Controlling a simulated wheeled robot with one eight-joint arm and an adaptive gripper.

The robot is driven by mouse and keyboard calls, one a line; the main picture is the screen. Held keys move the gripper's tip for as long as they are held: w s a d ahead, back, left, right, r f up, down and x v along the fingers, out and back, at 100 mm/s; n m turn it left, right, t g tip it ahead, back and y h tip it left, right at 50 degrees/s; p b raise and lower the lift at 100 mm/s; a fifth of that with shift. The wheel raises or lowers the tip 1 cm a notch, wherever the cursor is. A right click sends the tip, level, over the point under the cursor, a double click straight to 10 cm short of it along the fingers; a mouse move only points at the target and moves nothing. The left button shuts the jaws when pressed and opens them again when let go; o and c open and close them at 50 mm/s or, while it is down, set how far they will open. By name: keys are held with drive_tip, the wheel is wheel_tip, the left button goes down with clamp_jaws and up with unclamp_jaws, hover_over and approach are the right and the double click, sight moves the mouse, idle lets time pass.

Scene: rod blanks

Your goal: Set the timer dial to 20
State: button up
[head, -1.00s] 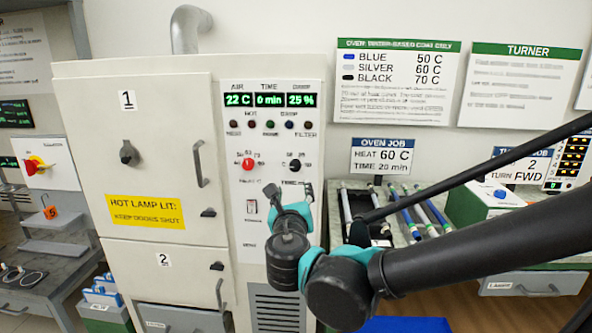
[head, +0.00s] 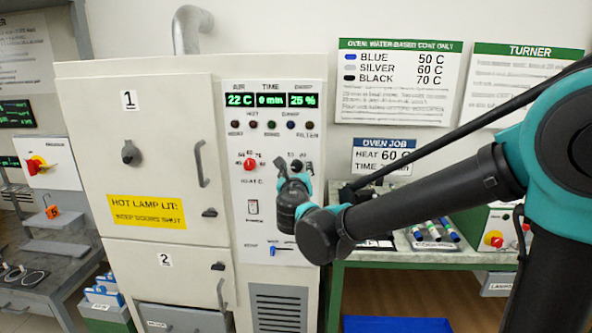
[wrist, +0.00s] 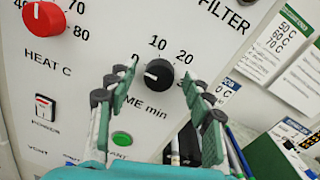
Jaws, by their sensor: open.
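The black timer dial (wrist: 159,74) is in the middle of the wrist view, with the scale numbers 0, 10 and 20 around it. Its white pointer mark faces left, near the 0 side. In the head view the dial (head: 297,165) is partly hidden by my gripper (head: 287,177). The TIME display (head: 270,100) reads 0 min. In the wrist view my gripper (wrist: 160,78) is open, with one finger left and one right of the dial. I cannot tell whether either finger touches it.
The red heat dial (wrist: 43,18) is left of the timer dial. A power switch (wrist: 45,108) and a green button (wrist: 121,139) are lower on the panel. The OVEN JOB sign (head: 384,156) is partly covered by my arm. A workbench (head: 440,258) is right of the oven.

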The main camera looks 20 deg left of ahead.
drive_tip(key=c, duration=1.1)
drive_tip(key=shift+c, duration=0.3)
